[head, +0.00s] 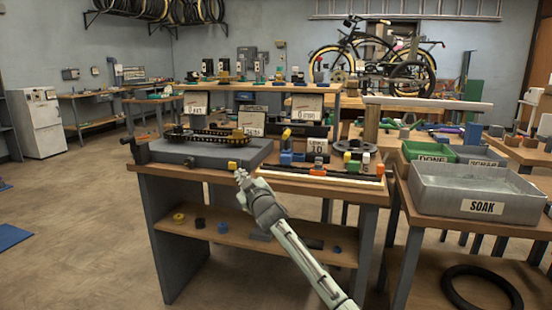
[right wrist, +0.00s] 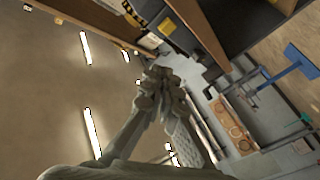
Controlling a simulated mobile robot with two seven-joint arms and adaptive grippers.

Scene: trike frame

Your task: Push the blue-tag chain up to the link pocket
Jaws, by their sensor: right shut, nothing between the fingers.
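A dark chain with brassy links (head: 205,135) lies along the top of a grey slab (head: 200,153) on the workbench. Yellow-and-black links (right wrist: 130,12) that look like it show at the top of the right wrist view. I cannot make out a blue tag or the link pocket at this size. My left gripper is not in view.
Blue and yellow fixtures (head: 287,155) and a "LINKS 10" sign (head: 317,146) stand right of the slab. A grey SOAK tray (head: 478,190) and a green bin (head: 429,152) sit on the right-hand table. A lower shelf (head: 215,227) holds small parts. The floor at left is mostly clear.

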